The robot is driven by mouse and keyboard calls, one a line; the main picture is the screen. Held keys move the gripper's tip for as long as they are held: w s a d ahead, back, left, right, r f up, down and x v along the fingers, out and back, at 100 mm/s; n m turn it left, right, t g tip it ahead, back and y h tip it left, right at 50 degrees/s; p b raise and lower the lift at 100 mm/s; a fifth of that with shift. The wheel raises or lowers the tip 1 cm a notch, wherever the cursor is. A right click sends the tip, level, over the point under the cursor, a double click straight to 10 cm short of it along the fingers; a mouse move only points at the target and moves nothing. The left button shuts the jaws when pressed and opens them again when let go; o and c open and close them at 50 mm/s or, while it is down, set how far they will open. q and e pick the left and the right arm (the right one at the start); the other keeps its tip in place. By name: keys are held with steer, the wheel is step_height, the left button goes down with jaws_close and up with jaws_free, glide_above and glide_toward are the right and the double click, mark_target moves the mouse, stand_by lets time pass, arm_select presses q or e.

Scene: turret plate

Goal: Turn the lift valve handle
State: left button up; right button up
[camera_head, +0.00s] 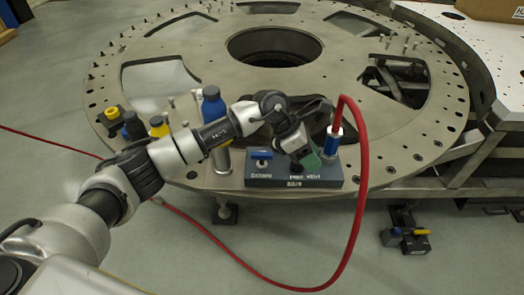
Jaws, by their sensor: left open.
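A dark grey valve block (270,181) with white lettering, too small to read surely, sits at the front edge of the round metal turret plate (420,135). A small blue handle (261,155) stands on its left part. I cannot tell which handle is the lift valve's. My left gripper (310,160) is open and points down over the block's right part, right of the blue handle. It hides what is under it there. A green piece shows at its fingers, and I cannot tell if it touches the block. My right gripper is not in view.
A red hose (360,170) rises from a blue-collared fitting (332,140) beside my gripper and loops to the floor. A blue-topped cylinder (212,101) and yellow-topped fittings (111,113) stand left.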

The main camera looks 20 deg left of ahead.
mark_target(262, 153)
arm_select(q)
steer(key=w+a+r+y, duration=0.2)
steer(key=a+y, duration=0.2)
steer(key=a, duration=0.3)
steer(key=w+a+r+y, duration=0.2)
steer(key=a+y, duration=0.2)
steer(key=a, duration=0.3)
steer(key=shift+m, duration=0.4)
steer(key=f+p, duration=0.3)
steer(key=f, duration=0.7)
steer(key=shift+d, duration=0.2)
steer(key=shift+w+f, duration=0.1)
steer(key=shift+f, duration=0.45)
jaws_close()
